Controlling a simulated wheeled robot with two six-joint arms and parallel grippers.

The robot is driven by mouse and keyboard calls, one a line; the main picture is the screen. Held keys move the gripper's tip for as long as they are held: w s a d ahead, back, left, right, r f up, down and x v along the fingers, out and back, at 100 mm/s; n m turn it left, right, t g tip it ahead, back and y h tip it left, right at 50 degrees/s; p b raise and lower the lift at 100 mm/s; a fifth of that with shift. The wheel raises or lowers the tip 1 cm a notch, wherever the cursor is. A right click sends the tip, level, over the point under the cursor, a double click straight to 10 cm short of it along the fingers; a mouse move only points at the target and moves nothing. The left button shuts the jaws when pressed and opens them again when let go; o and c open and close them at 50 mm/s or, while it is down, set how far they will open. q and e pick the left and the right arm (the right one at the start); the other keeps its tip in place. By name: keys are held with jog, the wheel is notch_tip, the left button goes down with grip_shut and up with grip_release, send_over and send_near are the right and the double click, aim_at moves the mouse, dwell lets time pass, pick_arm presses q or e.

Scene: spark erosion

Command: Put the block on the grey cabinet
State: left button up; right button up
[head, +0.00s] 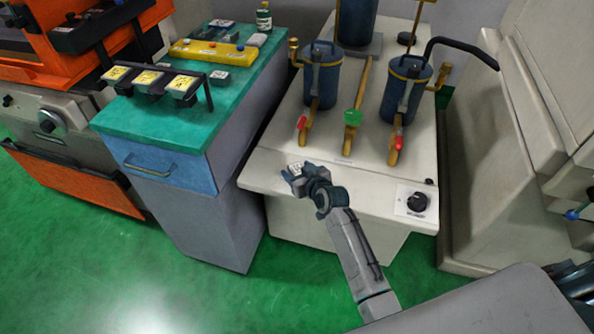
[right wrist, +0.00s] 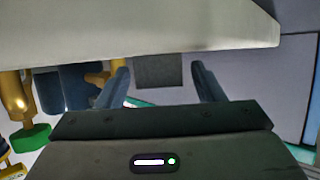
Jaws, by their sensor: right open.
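The block (head: 296,167) is small, with a pale, dark-marked top in the head view. It sits near the front left edge of the cream machine's top. In the right wrist view it shows as a dark grey square (right wrist: 158,70) between the fingers, with gaps on both sides. My right gripper (head: 293,178) is open at the block and partly covers it; the fingers also show in the right wrist view (right wrist: 162,84). The grey cabinet (head: 215,200) with a green top and a blue drawer stands left of the machine. My left gripper is not in view.
The cream machine (head: 270,170) carries two blue canisters (head: 322,75) (head: 405,90) and brass valves behind my gripper. A yellow bar (head: 206,50), a rack of labelled trays (head: 150,80), small blocks and a bottle (head: 264,18) stand on the cabinet. Its front top is clear.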

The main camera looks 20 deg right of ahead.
jog(key=shift+w+f, duration=0.25)
jog(key=shift+w, duration=0.2)
grip_shut()
jog(key=shift+r, duration=0.1)
jog(key=shift+r, duration=0.1)
